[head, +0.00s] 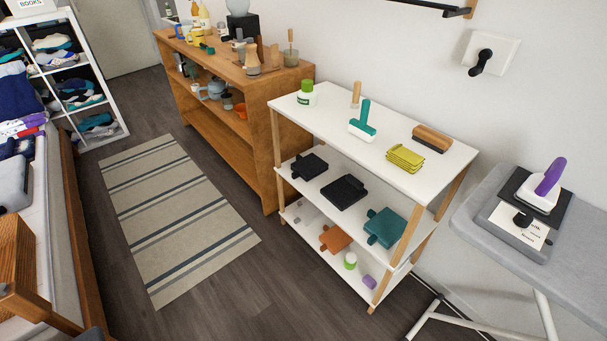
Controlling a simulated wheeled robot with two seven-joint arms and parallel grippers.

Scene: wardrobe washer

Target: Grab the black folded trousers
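Two black folded items lie on the middle shelf of the white rack: a smaller black item (310,166) at the left and a larger black item (344,191) to its right. Neither of my grippers shows in the head view.
The white rack (290,101) also holds a teal item (386,227), an orange item (336,239) and brushes. A wooden shelf unit (240,147) stands behind it, an ironing board (480,230) at right. A striped rug (175,215) lies on open floor.

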